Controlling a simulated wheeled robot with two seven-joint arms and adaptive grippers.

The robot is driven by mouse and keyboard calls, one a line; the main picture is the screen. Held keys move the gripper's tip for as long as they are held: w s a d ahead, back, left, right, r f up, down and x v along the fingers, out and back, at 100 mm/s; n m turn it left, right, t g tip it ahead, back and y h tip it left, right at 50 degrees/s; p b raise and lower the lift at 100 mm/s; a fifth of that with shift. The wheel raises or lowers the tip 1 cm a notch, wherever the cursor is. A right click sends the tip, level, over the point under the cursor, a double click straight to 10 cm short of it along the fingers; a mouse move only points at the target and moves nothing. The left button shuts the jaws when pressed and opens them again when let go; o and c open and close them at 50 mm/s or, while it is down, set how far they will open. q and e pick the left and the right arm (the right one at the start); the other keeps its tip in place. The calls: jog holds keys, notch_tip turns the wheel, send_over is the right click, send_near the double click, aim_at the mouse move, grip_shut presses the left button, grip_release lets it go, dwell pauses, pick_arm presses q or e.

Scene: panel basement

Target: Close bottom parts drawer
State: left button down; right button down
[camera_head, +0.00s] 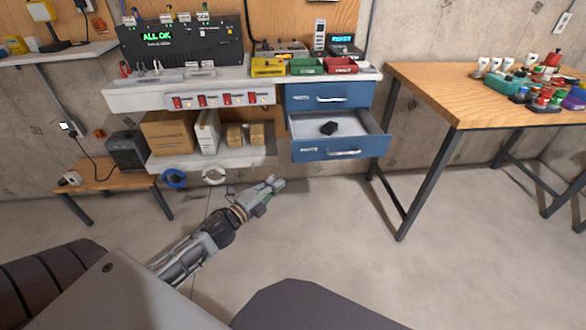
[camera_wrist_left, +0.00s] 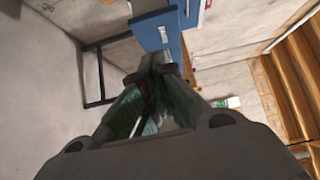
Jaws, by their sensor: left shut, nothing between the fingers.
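The bottom parts drawer (camera_head: 340,149) has a blue front with a pale bar handle and stands pulled out under the bench. A small black object (camera_head: 329,128) lies in it. The upper blue drawer (camera_head: 328,97) is shut. My left gripper (camera_head: 276,183) is shut and empty, in front of the bench, lower and to the left of the open drawer, apart from it in the head view. In the left wrist view, the shut fingers (camera_wrist_left: 158,62) point towards a blue drawer front (camera_wrist_left: 160,30), partly hidden by them; I cannot tell the gap. My right gripper is not in view.
A wooden table (camera_head: 440,88) with dark legs stands to the right of the drawers. A low shelf with boxes (camera_head: 168,132) is left of them. Blue and white rings (camera_head: 173,179) hang below it. The concrete floor ahead is clear.

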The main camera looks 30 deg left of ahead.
aim_at(301, 153)
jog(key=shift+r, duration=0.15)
pick_arm(q)
jog(key=shift+w, duration=0.15)
dwell(0.4)
